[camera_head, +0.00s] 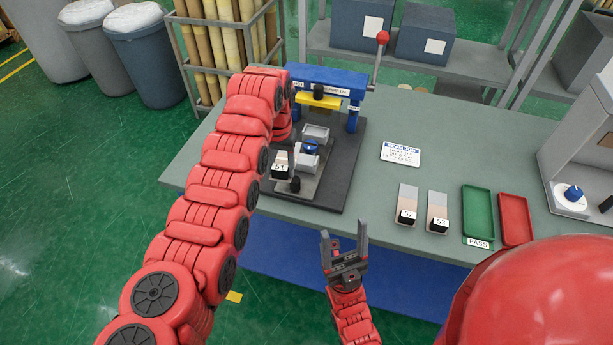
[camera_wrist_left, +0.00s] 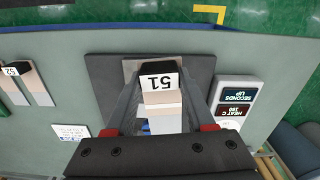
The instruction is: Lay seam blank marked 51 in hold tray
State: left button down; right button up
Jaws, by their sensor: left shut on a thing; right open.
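My left gripper (camera_wrist_left: 162,80) is shut on the seam blank marked 51 (camera_wrist_left: 160,98), with a finger on each side of it. In the head view the blank (camera_head: 281,165) shows at the left side of the press fixture (camera_head: 312,170); my left arm hides most of the gripper. I cannot tell whether the blank touches the fixture. My right gripper (camera_head: 345,254) is open and empty in front of the table's front edge. A red tray (camera_head: 515,217) lies at the right, beside a green tray (camera_head: 478,213) labelled PASS. No label shows on the red tray.
Blanks 52 (camera_head: 407,204) and 53 (camera_head: 437,211) lie left of the trays. A blue press frame (camera_head: 353,113) with a red-knobbed lever (camera_head: 380,58) rises behind the fixture. A printed card (camera_head: 400,154) lies on the table. A grey machine (camera_head: 578,170) stands right.

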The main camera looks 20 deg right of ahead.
pick_arm(q)
jog(key=w+a+r+n, duration=0.1)
jog(key=w+a, duration=0.1)
jog(key=a, duration=0.3)
jog(key=w+a+r+b, duration=0.1)
jog(key=w+a+r, duration=0.1)
jog(key=a, duration=0.3)
jog(key=shift+w+n, duration=0.3)
jog(key=shift+n, duration=0.1)
